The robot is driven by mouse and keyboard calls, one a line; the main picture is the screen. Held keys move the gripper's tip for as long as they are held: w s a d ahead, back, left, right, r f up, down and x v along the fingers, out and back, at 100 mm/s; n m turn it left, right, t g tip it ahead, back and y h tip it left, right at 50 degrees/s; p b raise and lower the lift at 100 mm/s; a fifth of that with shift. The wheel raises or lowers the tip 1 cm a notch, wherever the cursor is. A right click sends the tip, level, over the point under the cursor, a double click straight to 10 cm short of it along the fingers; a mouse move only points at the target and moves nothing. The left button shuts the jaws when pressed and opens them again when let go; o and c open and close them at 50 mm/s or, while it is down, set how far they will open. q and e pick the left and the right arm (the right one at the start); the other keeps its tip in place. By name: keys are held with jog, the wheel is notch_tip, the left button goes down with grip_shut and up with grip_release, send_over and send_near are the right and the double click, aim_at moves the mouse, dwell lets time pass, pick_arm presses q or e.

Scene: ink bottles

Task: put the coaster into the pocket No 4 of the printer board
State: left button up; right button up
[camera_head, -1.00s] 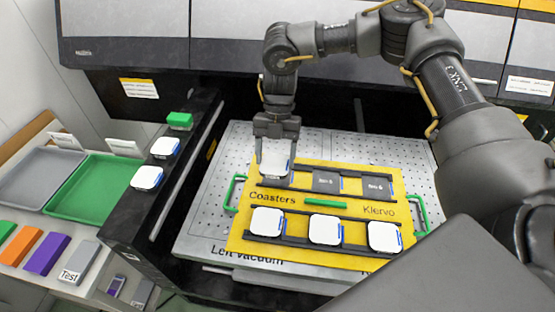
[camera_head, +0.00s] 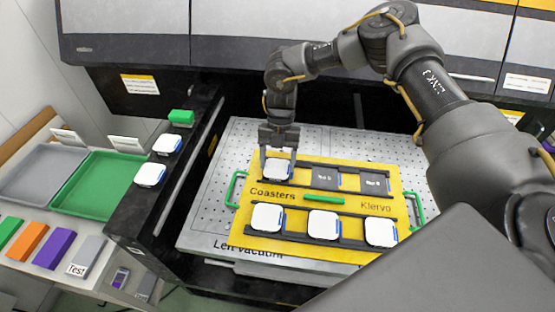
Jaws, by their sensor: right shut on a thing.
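My right gripper (camera_head: 277,152) comes down at the back left corner of the yellow printer board (camera_head: 322,203). It is shut on a white coaster (camera_head: 277,169), which lies low in or just over the back left pocket; I cannot tell whether it is fully seated. The back middle pocket (camera_head: 325,178) and back right pocket (camera_head: 375,182) are dark and empty. The front row holds three white coasters: left (camera_head: 267,217), middle (camera_head: 323,224) and right (camera_head: 381,232). My left gripper is not in view.
The board lies on a perforated metal bed (camera_head: 212,215) with green handles at its sides. Two white coasters (camera_head: 150,174) and a green block (camera_head: 180,117) sit on the dark ledge at the left. Beyond are a green tray (camera_head: 95,185) and a grey tray (camera_head: 45,173).

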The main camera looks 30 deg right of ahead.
jog(key=shift+f, duration=0.15)
jog(key=o, duration=1.1)
jog(key=shift+r, duration=0.2)
jog(key=shift+w+d+r, duration=0.1)
jog(key=shift+w+r, duration=0.05)
jog(key=shift+r, duration=0.05)
jog(key=shift+b+v, duration=1.25)
jog(key=shift+v, duration=4.45)
